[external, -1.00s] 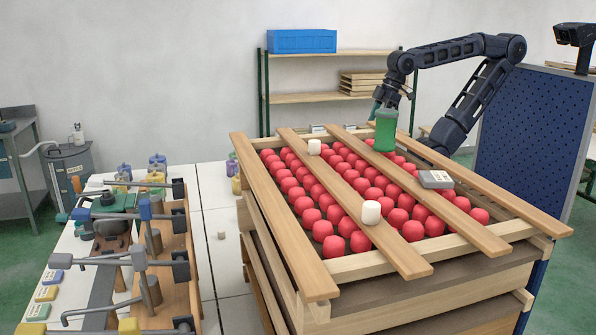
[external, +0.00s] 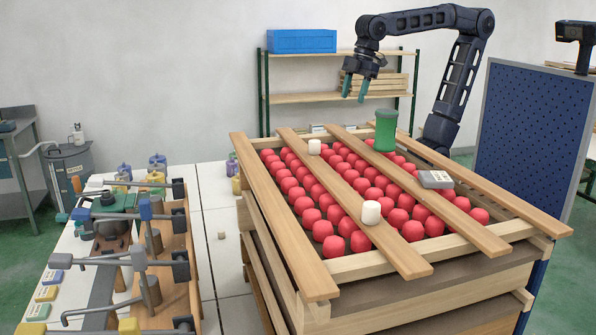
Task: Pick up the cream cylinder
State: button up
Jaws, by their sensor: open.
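Two small cream cylinders stand upright on a wooden slat across the tray: a near cream cylinder (external: 371,212) and a far cream cylinder (external: 314,147). I cannot tell which one the task names. My gripper (external: 354,92) is open and empty, with green fingers pointing down. It is raised above the far side of the tray, up and to the right of the far cylinder and well clear of both.
Red balls (external: 333,246) fill the tray between the wooden slats (external: 283,213). A workbench with clamps (external: 150,240) is at left.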

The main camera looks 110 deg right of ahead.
jog(key=w+a+r+n+g, duration=0.1)
jog(key=w+a+r+n, duration=0.45)
jog(key=w+a, duration=0.7)
jog(key=n+g, duration=0.2)
jog(key=n, duration=0.3)
send_near(315, 141)
jog(key=f, duration=0.3)
jog(key=shift+s+a+f, duration=0.1)
jog(key=shift+s+f, duration=0.1)
jog(key=shift+f, duration=0.15)
jog(key=shift+w+f, duration=0.15)
jog(key=shift+f, duration=1.15)
jog(key=shift+w+f, duration=0.1)
jog(key=shift+f, duration=1.2)
jog(key=shift+c, duration=0.4)
jog(key=c, duration=1)
